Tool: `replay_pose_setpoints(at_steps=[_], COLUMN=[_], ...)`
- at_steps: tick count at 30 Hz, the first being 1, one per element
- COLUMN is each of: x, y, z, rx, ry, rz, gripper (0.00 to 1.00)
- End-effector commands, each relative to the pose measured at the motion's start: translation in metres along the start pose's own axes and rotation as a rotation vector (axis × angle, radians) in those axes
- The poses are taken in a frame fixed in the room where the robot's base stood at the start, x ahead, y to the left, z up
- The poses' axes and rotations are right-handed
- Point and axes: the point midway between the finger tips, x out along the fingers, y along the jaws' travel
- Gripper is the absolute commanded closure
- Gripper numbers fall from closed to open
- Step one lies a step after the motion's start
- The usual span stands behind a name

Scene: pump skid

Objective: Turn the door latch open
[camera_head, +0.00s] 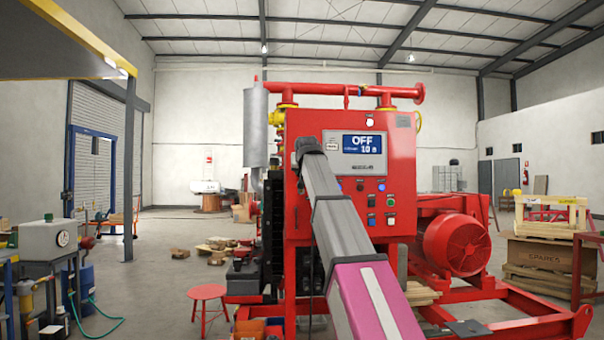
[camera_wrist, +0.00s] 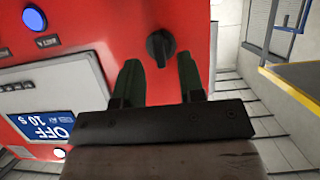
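The door latch (camera_wrist: 160,46) is a small black knob on the red cabinet door (camera_wrist: 110,30), seen at upper middle in the wrist view. In the head view the red cabinet (camera_head: 402,155) stands at centre, and my arm hides the latch. My gripper (camera_wrist: 157,62) is open, its two dark fingers apart with nothing held. The latch appears just beyond the fingertips, roughly in line with the gap. I cannot tell whether a finger touches it.
The display panel reading OFF (camera_head: 364,145) and several buttons and lamps sit on the cabinet front. A blue lamp (camera_wrist: 34,19) is left of the latch in the wrist view. A red motor (camera_head: 455,245) stands right of the cabinet, a red stool (camera_head: 207,292) at left.

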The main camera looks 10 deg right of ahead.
Motion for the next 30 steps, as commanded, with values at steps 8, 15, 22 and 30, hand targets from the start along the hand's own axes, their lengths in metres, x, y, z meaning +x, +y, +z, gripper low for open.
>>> replay_pose_setpoints(at_steps=[8, 15, 22, 30], x=[-0.055, -0.078, -0.081, -0.081], y=[0.0, 0.0, 0.0, 0.0], z=[0.002, 0.001, 0.001, 0.001], rx=[-0.001, -0.001, -0.001, -0.001], ry=[0.002, 0.0, -0.001, -0.001], rz=[0.0, 0.001, 0.001, 0.001], gripper=[0.64, 0.64, 0.64, 0.64])
